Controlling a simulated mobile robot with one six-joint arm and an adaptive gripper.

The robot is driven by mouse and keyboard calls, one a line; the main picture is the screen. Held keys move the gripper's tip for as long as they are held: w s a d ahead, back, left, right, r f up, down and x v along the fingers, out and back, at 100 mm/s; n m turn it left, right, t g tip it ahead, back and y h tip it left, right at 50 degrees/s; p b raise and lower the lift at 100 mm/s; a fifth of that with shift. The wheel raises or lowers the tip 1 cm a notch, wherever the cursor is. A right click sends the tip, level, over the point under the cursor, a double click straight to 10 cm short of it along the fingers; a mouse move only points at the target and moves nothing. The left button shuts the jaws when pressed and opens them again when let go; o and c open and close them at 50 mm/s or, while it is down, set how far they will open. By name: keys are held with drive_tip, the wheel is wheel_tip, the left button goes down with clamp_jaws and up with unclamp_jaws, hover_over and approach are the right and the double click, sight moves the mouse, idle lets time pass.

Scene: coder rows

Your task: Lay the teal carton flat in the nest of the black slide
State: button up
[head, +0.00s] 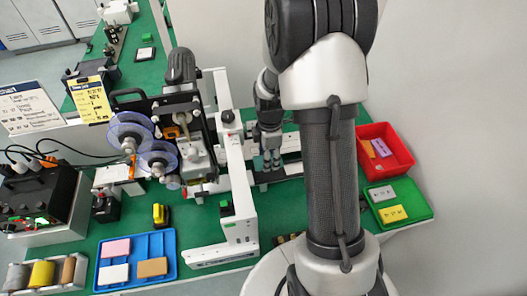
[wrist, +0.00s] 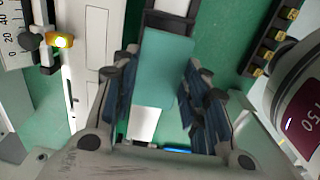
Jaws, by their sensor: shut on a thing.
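The teal carton (wrist: 166,70) is between the blue-padded fingers of my gripper (wrist: 160,75) in the wrist view, and my gripper is shut on it. A black slide part (wrist: 168,22) with a pale strip shows just beyond the carton's far end. The carton hides part of what lies under it, so I cannot tell whether it touches the nest. In the head view my gripper (head: 267,158) points down over the bench beside the white-framed machine. The carton is small and mostly hidden there by the fingers.
The white machine frame (head: 239,190) with its reels stands close to the left of my gripper. A red bin (head: 402,146) and a green tray (head: 419,193) stand to the right. A blue tray (head: 126,244) with blocks is at the front left.

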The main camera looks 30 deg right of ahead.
sight(269, 173)
drive_tip(key=shift+f+b, duration=1.6)
drive_tip(key=shift+f, duration=0.65)
drive_tip(key=shift+d, duration=0.15)
drive_tip(key=shift+f+b, duration=0.3)
drive_tip(key=shift+f, duration=0.2)
drive_tip(key=o, duration=0.8)
wheel_tip(269, 173, up, 12)
idle(0.6)
drive_tip(key=shift+r, duration=0.1)
